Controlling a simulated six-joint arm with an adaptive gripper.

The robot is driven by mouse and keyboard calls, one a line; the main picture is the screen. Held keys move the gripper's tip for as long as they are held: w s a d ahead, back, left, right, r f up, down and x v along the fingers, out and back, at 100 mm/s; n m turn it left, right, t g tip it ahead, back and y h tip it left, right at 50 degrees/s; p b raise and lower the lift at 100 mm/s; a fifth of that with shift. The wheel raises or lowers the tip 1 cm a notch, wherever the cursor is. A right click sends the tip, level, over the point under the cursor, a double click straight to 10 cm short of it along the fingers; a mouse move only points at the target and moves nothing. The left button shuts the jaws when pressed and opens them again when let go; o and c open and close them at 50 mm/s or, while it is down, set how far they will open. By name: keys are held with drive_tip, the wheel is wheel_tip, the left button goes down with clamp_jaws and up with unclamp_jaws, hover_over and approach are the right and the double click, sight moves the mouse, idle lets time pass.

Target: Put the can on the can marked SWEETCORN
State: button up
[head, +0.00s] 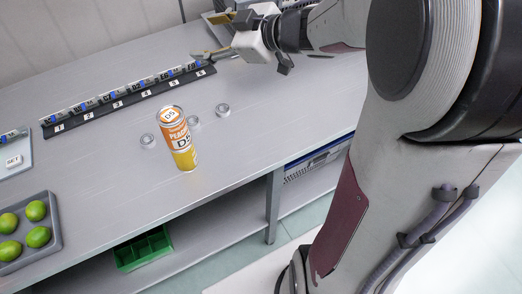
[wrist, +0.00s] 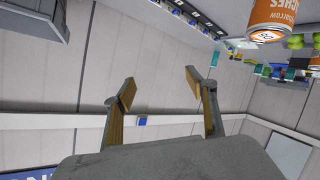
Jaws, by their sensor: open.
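An orange, white and yellow can column (head: 178,138) stands upright on the grey table in the head view, with "PEACHES" on its orange upper part. The orange part (wrist: 273,18) also shows upside down and cut off at the top of the wrist view. No SWEETCORN marking is readable. My gripper (head: 207,54) is above the back of the table, well behind and right of the column. In the wrist view its fingers (wrist: 160,92) are apart with nothing between them.
A black numbered rack (head: 130,103) with several labelled pieces runs along the back. Small grey round pieces (head: 148,141) lie around the column. A grey tray (head: 57,226) of limes and a SET label (head: 13,160) are at left. A green crate (head: 143,250) is below. The right tabletop is clear.

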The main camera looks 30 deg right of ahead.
drive_tip(key=s+d+r+m+t+h, duration=0.1)
drive_tip(key=s+d+r+m+h, duration=0.4)
drive_tip(key=d+m+h, duration=0.3)
drive_tip(key=s+a+f+m+g, duration=0.1)
drive_tip(key=s+a+f+g, duration=0.1)
drive_tip(key=s, duration=0.6)
drive_tip(key=s+a+f+g+y, duration=0.1)
drive_tip(key=s+a+f+g, duration=0.2)
drive_tip(key=s+a+f, duration=0.2)
drive_tip(key=s+a+f+m+g, duration=0.1)
drive_tip(key=s+a+f+g, duration=0.1)
drive_tip(key=s, duration=0.8)
drive_tip(key=a+f, duration=0.1)
drive_tip(key=a, duration=0.1)
drive_tip(key=shift+s+a+f+m+g+y, duration=0.3)
drive_tip(key=shift+f+y, duration=0.1)
